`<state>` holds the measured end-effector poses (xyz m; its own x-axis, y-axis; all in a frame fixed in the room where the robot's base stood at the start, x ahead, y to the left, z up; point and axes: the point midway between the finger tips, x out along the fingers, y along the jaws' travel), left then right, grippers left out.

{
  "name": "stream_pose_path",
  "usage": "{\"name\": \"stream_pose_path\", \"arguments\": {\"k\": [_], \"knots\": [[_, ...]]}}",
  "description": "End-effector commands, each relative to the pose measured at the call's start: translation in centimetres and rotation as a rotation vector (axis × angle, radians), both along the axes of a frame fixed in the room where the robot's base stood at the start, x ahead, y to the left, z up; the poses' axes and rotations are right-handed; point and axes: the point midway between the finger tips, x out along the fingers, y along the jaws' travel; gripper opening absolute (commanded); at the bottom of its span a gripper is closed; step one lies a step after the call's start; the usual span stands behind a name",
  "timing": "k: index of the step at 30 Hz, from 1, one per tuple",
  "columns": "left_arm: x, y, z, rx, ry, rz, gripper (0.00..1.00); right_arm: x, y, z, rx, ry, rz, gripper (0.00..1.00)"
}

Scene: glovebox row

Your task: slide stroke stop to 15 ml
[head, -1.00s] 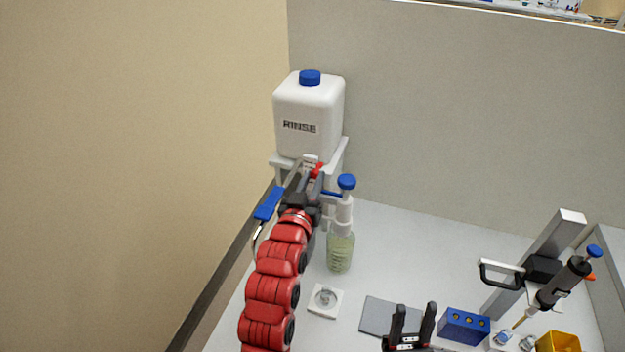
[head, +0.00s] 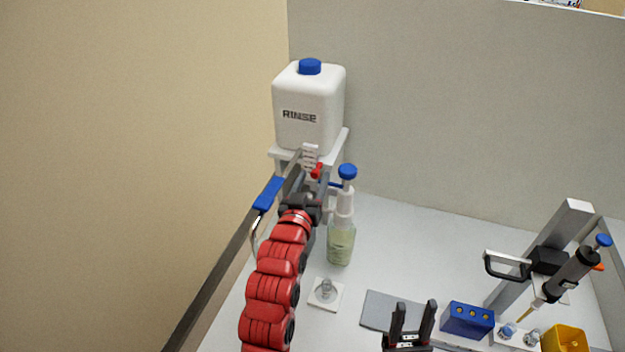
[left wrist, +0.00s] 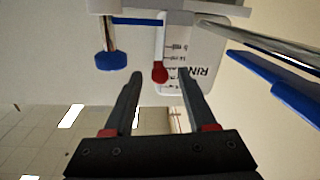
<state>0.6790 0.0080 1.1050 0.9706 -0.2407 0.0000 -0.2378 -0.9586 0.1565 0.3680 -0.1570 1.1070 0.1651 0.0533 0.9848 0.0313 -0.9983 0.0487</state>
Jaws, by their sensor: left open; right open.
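The red stroke stop (head: 317,171) sits on an upright white scale strip (head: 310,153) in front of the rinse container. In the left wrist view the red stop (left wrist: 160,73) shows between my left fingertips, beside the strip (left wrist: 173,48) with its small ml marks. Which mark it lines up with I cannot tell. My left gripper (head: 311,174) is open around the stop; contact is not clear. It also shows in the left wrist view (left wrist: 160,76). My right gripper (head: 415,306) is open and empty, low in the head view.
The white RINSE container (head: 309,105) stands on a shelf. A blue-capped pump bottle (head: 340,243) stands right of my left gripper, and a blue handle (head: 268,194) is left of it. A grey mat (head: 383,311), blue block (head: 466,319) and pipette stand (head: 567,225) are at right.

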Motion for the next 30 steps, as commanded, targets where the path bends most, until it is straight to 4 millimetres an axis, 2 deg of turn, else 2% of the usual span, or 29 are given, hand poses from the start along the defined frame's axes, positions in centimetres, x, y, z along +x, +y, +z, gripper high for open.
{"name": "stream_pose_path", "arguments": {"k": [5,8,15,16,17,27,30], "knots": [[-0.3,0.1,-0.1,0.000,0.000,0.000,0.57,0.0,0.0,-0.2,0.000,0.000,0.000,0.46],[-1.2,0.2,-0.2,0.000,0.000,-0.001,0.57,0.0,0.0,-0.6,0.000,0.000,0.000,0.46],[-5.7,1.3,-0.4,0.000,-0.001,-0.002,0.57,0.0,0.0,-2.1,0.000,0.000,0.000,0.46],[-6.2,1.5,-0.1,0.000,0.001,-0.001,0.57,0.0,0.0,-1.7,0.000,0.000,0.000,0.46],[-6.6,1.6,0.5,0.001,0.006,-0.001,0.57,0.0,0.0,-0.3,0.000,0.001,0.000,0.46],[-11.6,2.9,0.7,0.003,0.009,-0.002,0.57,0.0,0.0,5.8,0.000,0.000,0.000,0.46],[-13.2,3.2,0.4,0.004,0.010,-0.001,0.57,0.0,0.0,7.1,0.000,0.000,0.000,0.46]]}}
